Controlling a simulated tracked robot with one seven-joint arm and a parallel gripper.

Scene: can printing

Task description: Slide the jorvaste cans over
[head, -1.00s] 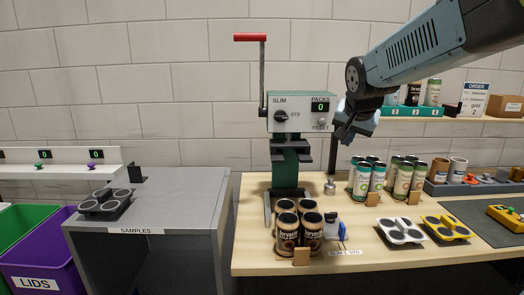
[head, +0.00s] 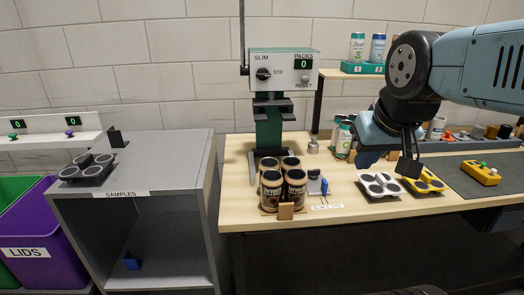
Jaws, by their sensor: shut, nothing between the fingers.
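A group of dark brown cans with pale lettering (head: 271,192) stands upright on the wooden table, in front of the press. The lettering looks like the jorvaste name, but it is too small to read surely. A small wooden block (head: 286,211) sits at the front of the group. The green and grey press (head: 269,128) stands just behind, marked SLIM and STD, its PACKS counter at 0. My gripper (head: 392,162) is shut and empty, above the table to the right of the cans and clear of them.
A white four-ring tray (head: 380,187) and a yellow one (head: 424,182) lie to the right. The grey SAMPLES cabinet (head: 160,165) is left, across a gap. A dark mat (head: 470,172) is far right.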

